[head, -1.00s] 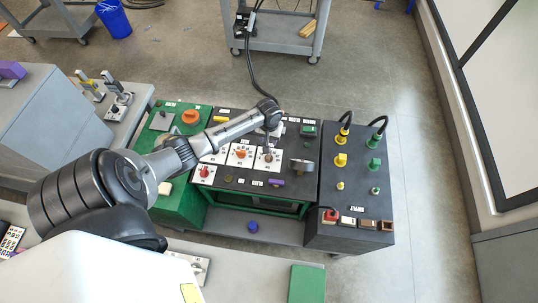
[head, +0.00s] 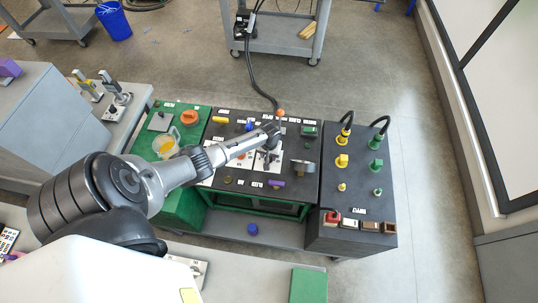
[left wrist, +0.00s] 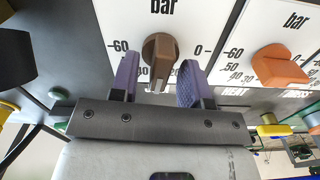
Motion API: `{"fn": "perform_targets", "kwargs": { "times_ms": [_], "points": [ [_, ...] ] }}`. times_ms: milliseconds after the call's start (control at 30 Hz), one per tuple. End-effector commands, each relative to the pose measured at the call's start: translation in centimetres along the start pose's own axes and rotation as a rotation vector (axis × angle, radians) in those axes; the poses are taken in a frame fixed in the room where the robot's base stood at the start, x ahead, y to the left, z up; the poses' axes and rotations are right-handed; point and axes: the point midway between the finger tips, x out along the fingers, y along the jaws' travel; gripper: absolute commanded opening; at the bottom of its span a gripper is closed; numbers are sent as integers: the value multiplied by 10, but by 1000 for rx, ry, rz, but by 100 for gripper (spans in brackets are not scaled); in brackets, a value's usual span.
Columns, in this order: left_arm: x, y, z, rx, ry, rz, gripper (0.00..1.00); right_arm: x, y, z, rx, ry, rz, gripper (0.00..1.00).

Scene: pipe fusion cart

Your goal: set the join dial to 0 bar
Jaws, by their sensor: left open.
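The brown dial knob (left wrist: 160,52) sits on a white plate (left wrist: 115,22) marked "bar", with "-60" to its left and "0-" to its right in the left wrist view. Its ridge points roughly downward there; the exact reading is unclear. My left gripper (left wrist: 159,65) is open, its purple fingers on either side of the knob; I cannot tell whether they touch it. In the head view the left gripper (head: 269,148) is over the dial plates and covers much of the knob. A name label for this dial is not readable. My right gripper is not in view.
An orange knob (left wrist: 280,66) on a similar bar plate is close beside the brown one. A black knob (left wrist: 14,58) is on the other side.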

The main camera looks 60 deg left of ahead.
Motion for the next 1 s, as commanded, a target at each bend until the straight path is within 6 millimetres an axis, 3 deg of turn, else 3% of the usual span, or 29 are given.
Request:
{"fn": "perform_targets", "kwargs": {
  "times_ms": [233,667,1000],
  "points": [
    [0,0,0,0,0,0,43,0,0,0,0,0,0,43],
    [0,0,0,0,-1,0,1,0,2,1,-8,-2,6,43],
    [-1,0,1,-33,-3,0,0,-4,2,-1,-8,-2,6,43]
  ]
}}
